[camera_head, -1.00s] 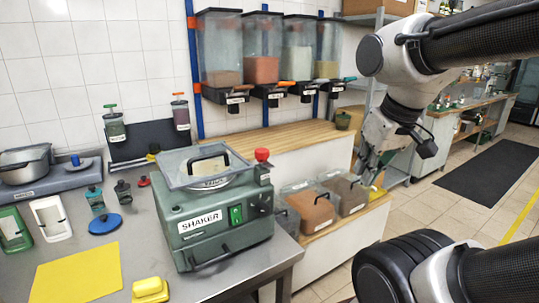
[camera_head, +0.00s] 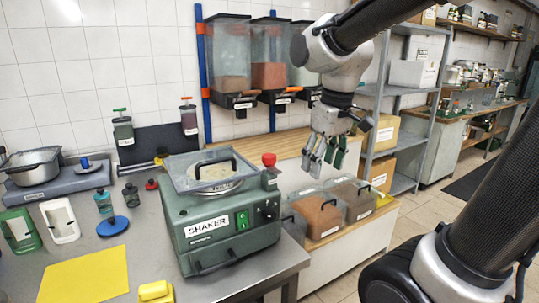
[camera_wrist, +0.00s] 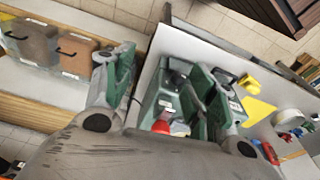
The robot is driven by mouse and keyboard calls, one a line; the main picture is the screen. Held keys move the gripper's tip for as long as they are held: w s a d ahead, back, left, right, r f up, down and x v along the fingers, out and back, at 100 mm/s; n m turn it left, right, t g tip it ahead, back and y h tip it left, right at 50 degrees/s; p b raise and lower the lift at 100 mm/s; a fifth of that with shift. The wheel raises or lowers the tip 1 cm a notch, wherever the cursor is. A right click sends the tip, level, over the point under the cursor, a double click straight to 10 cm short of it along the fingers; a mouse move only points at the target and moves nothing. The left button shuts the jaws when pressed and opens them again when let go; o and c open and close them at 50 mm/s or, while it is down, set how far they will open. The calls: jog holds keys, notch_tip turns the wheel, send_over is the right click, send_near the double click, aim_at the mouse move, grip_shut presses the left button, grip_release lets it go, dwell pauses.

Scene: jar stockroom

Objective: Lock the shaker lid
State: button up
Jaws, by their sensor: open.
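The green shaker (camera_head: 218,232) stands on the steel table. Its clear square lid (camera_head: 208,170) with a black handle lies on top over a round sieve. A red knob (camera_head: 269,160) stands at the lid's right rear corner; I cannot tell whether it is locked. My gripper (camera_head: 322,170) is open and empty, pointing down, to the right of the shaker and above the bins. In the wrist view, my gripper (camera_wrist: 165,75) has its green-padded fingers spread, and the shaker (camera_wrist: 165,100) and red knob (camera_wrist: 161,127) show between and behind them, partly hidden.
Bins with clear lids (camera_head: 318,215) stand on the low wooden shelf below my gripper. Clear dispensers (camera_head: 270,55) hang on the wall behind. A yellow mat (camera_head: 88,276) and a yellow block (camera_head: 155,291) lie on the table. A grey rack (camera_head: 408,100) stands at the right.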

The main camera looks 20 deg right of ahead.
aim_at(269, 155)
jog(key=w+a+n, duration=0.2)
jog(key=w, duration=0.1)
jog(key=w+a+r+n+g, duration=0.1)
jog(key=w+a+n, duration=0.1)
jog(key=w+a, duration=0.1)
jog(key=w+a+n, duration=0.2)
jog(key=w+n, duration=0.1)
jog(key=w, duration=0.1)
jog(key=shift+w+a+r, duration=0.25)
jog(key=shift+w+r, duration=0.05)
jog(key=shift+w, duration=0.1)
jog(key=shift+w+a+r+n+g, duration=0.15)
jog(key=shift+w+a+r+n, duration=0.15)
jog(key=shift+w+n, duration=0.25)
jog(key=shift+w+a+r+n+g, duration=0.15)
jog(key=shift+w+a+n, duration=0.15)
jog(key=shift+w+n, duration=0.25)
jog(key=r+n, duration=0.1)
jog(key=n, duration=0.1)
jog(key=w+r+n, duration=0.1)
jog(key=r, duration=0.1)
jog(key=shift+a+n, duration=0.1)
jog(key=shift+n, duration=0.3)
jog(key=shift+s+n, duration=0.3)
jog(key=shift+n, duration=0.6)
jog(key=shift+f, duration=0.25)
notch_tip(269, 155, down, 7)
jog(key=shift+f, duration=0.15)
jog(key=shift+c, duration=0.5)
jog(key=c, duration=1)
